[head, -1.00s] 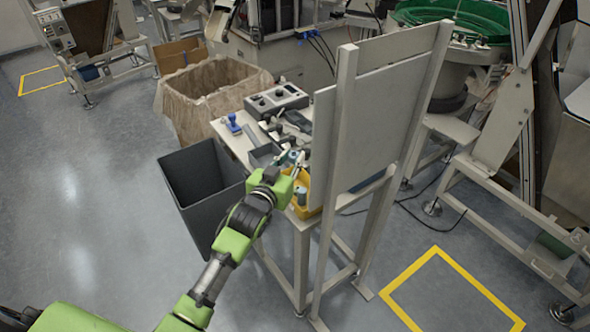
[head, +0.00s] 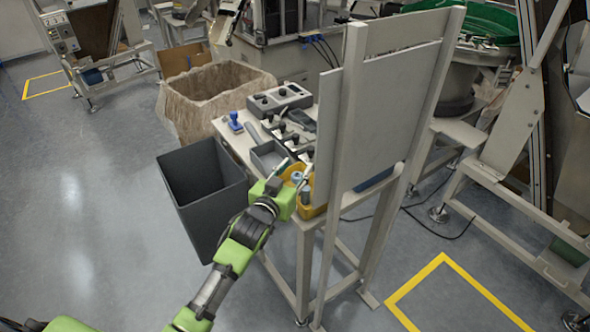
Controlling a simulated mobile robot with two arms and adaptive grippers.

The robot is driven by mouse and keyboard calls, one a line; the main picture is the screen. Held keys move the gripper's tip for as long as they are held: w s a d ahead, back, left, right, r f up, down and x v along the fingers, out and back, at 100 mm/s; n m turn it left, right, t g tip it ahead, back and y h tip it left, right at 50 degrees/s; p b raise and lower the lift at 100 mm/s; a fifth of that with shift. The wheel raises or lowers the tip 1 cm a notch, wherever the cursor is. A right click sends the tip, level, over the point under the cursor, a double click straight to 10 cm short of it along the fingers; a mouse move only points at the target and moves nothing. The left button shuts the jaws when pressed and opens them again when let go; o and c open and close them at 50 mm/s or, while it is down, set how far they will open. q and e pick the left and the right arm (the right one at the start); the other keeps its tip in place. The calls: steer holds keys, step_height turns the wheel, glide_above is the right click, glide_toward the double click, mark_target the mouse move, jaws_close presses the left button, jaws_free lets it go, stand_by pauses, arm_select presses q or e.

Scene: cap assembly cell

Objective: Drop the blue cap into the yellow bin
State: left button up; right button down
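The yellow bin (head: 312,211) sits at the near end of the grey bench, partly hidden by my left gripper and the upright panel. My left gripper (head: 293,168) is over the left side of the bin, with its two fingers spread apart. A small light blue round thing (head: 297,177), which looks like the blue cap, shows between and below the fingers, seemingly inside the bin. Whether it touches a finger is too small to tell. A grey-blue cylinder-like piece (head: 306,195) is also in the bin. My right gripper is not in view.
A tall grey panel on posts (head: 386,125) stands close to the right of the bin. A dark open waste bin (head: 205,205) stands left of the bench. A grey tray (head: 268,158), a blue-handled stamp (head: 235,123) and a control box (head: 280,98) are on the bench.

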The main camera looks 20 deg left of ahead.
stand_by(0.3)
arm_select(q)
steer(key=s+r, duration=0.1)
steer(key=s, duration=1.1)
steer(key=shift+a+r, duration=0.4)
steer(key=shift+a, duration=0.05)
steer(key=shift+w+f, duration=0.1)
steer(key=s+f+g, duration=0.2)
steer(key=f, duration=0.9)
steer(key=s+f+g, duration=0.2)
steer(key=f+g, duration=0.1)
steer(key=f, duration=0.9)
steer(key=s+f+g, duration=0.2)
steer(key=s+f, duration=0.3)
steer(key=f, duration=0.3)
steer(key=s+f+g, duration=0.1)
steer(key=s+f, duration=0.4)
steer(key=f, duration=0.3)
steer(key=s+a+f+g, duration=0.1)
steer(key=s+f+g, duration=0.1)
steer(key=s+f, duration=0.4)
steer(key=s+f+m+g, duration=0.1)
steer(key=s+f+g, duration=0.2)
steer(key=s, duration=1.3)
steer(key=s+a+f+g+y, duration=0.1)
steer(key=s+f+g, duration=0.1)
steer(key=s+f, duration=0.8)
steer(key=shift+s+a+m, duration=0.3)
steer(key=shift+s, duration=0.15)
